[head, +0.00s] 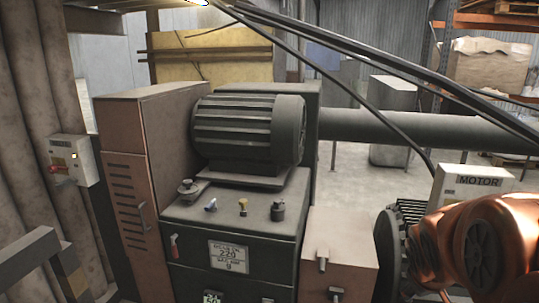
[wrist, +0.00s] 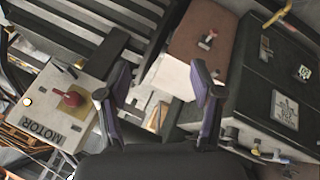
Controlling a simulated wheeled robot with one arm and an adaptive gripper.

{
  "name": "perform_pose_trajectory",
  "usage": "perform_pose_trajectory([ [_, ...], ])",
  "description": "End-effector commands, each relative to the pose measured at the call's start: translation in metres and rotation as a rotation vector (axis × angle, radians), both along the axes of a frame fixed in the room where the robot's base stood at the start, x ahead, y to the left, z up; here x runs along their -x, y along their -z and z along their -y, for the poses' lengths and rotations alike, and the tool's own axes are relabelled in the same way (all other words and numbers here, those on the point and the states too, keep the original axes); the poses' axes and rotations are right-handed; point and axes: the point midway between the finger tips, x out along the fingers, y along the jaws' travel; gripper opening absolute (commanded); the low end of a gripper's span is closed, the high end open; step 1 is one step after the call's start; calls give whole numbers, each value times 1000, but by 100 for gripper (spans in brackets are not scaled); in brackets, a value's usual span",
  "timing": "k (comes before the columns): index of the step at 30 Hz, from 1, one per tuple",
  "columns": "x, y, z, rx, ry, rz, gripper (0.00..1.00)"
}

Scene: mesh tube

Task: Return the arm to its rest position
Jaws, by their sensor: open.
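My arm (head: 490,240), orange, reaches in from the right edge of the head view, in front of the lower part of the MOTOR box. My gripper (wrist: 160,70) shows in the wrist view with its two purple-padded fingers spread wide and nothing between them. Behind the fingers are the MOTOR box (wrist: 48,127) with a red switch on the left and a brown-topped box (wrist: 185,62) with a small lever. My gripper's fingers do not show clearly in the head view.
A dark cabinet (head: 236,213) with knobs, levers and a label plate stands at centre, a large ribbed motor (head: 245,128) on top. A thick pipe (head: 425,130) and black cables run right. A panel with a red button (head: 70,160) is at left. Open floor shows behind.

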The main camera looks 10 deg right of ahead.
Motion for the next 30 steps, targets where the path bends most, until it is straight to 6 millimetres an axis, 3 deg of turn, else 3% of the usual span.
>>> perform_pose_trajectory([
  [1,15,1,-24,-45,8,-36,66],
  [6,79,14,-98,-206,52,-205,66],
  [9,122,20,-138,-286,65,-320,66],
  [13,170,20,-175,-359,72,-446,66],
  [19,208,18,-201,-405,72,-546,66],
  [30,211,18,-202,-408,72,-552,66],
])
